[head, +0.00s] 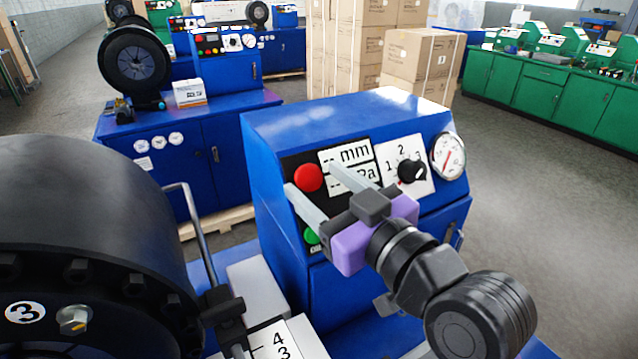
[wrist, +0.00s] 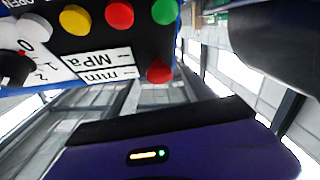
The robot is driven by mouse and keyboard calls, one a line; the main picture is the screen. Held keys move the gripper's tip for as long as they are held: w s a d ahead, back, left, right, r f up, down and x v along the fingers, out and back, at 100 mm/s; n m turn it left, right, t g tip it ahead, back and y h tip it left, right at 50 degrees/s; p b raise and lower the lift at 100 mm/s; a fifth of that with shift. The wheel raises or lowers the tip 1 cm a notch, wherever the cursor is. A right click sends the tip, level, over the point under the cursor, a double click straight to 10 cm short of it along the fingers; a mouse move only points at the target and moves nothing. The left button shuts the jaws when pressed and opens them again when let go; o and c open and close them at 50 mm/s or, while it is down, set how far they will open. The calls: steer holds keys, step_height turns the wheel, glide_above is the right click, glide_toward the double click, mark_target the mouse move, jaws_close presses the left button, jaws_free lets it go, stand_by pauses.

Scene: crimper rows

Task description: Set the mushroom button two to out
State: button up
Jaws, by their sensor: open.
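A red mushroom button (head: 308,178) sits at the upper left of the black panel on the near blue control box. It also shows in the upside-down wrist view (wrist: 159,71), beside the mm/MPa display. I see no number beside it, and I cannot tell whether it is pressed in or out. My gripper (head: 310,176) is open, with its two pale fingers apart. In the head view the fingertips appear either side of the red button; contact and depth are unclear. The wrist view shows the gripper's purple body but no clear fingers.
A green button (head: 311,235) sits below the left finger. A selector knob (head: 411,171) and gauge (head: 447,155) are to the right. A black crimper head (head: 80,240) fills the left. Another blue machine (head: 190,150) and boxes (head: 420,65) stand behind.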

steer(key=b+v, duration=0.1)
steer(key=v, duration=0.6)
steer(key=shift+s+d, duration=0.1)
steer(key=shift+s, duration=0.05)
steer(key=w+d+r+m+t+h, duration=0.1)
steer(key=d+r+m+t+h, duration=0.15)
steer(key=d+m+t, duration=0.2)
steer(key=s+d+f+m+t+h, duration=0.2)
steer(key=s+d+f+m+h, duration=0.35)
steer(key=d+f, duration=0.4)
steer(key=s+d+f+g+h, duration=0.1)
steer(key=s+d+f+g, duration=0.1)
steer(key=s+f, duration=0.7)
steer(key=s+d+f+g+h, duration=0.2)
steer(key=s+f, duration=0.8)
steer(key=s, duration=0.8)
steer(key=shift+s+d+n+g, duration=0.3)
steer(key=shift+d+g, duration=0.1)
steer(key=shift+g, duration=0.45)
